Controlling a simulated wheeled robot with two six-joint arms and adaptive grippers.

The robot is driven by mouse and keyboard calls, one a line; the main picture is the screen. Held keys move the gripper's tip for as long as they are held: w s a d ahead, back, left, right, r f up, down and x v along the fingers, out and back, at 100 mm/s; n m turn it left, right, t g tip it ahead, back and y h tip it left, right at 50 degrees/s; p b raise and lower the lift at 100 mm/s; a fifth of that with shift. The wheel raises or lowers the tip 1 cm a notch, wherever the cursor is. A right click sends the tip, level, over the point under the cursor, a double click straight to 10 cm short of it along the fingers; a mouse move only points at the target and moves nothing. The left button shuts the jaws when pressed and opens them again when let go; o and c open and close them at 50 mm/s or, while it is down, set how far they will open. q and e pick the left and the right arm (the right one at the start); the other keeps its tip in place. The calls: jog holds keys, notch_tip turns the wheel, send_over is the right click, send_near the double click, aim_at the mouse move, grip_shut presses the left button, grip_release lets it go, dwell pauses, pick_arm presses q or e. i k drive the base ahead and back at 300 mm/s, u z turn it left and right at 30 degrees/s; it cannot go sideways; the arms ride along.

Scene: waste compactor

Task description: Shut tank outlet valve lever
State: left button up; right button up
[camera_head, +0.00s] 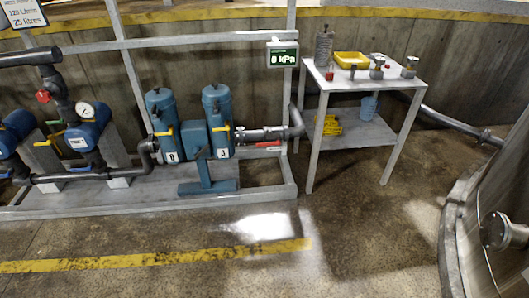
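No lever is labelled as the tank outlet valve, so I cannot tell which one it is. A red lever (262,145) lies roughly level along the pipe right of the twin blue filter housings (217,120). A small red handle (43,96) sits on the dark pipework at the far left. At the right edge, a curved grey tank-like wall (508,262) carries a round metal flanged fitting (497,231); no lever shows on it. Neither of my grippers is in view.
A grey metal table (345,83) holds a yellow tray (351,60) and several small parts. A display reading 0 kPa (282,54) hangs on the frame. The floor in front (330,235) is clear, with a yellow line (150,259).

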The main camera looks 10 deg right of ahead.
aim_at(277, 142)
jog(key=u, duration=0.7)
jog(key=i, duration=2.1)
jog(key=z, duration=0.35)
